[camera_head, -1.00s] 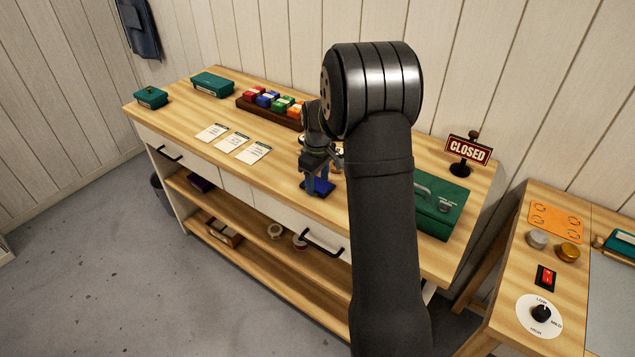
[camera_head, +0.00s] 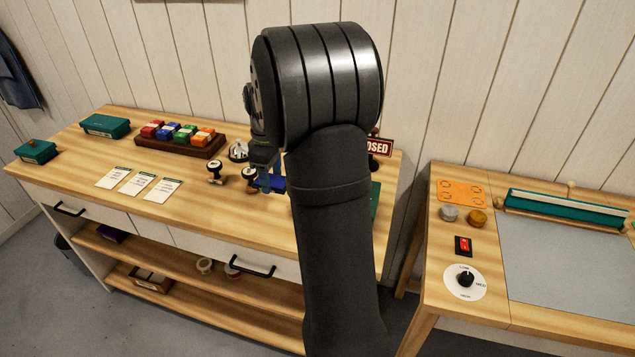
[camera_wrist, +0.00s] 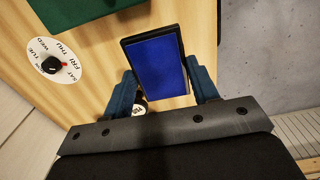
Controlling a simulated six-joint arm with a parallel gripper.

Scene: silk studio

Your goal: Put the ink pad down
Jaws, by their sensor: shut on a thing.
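The ink pad (camera_wrist: 157,65) is a blue rectangle in a black frame. In the wrist view it sits between the two blue fingers of my gripper (camera_wrist: 163,88), which is shut on it. In the head view my gripper (camera_head: 266,180) is over the right part of the wooden counter (camera_head: 215,212), with a bit of the blue pad (camera_head: 278,183) showing beside my arm. My arm hides the rest of the pad. I cannot tell whether the pad touches the counter.
Stamps (camera_head: 214,172) stand just left of my gripper. A dark rack with coloured blocks (camera_head: 180,145) is behind them, and white cards (camera_head: 137,183) lie to the left. A green box (camera_head: 374,203) is mostly hidden behind my arm. A day dial (camera_wrist: 52,62) shows in the wrist view.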

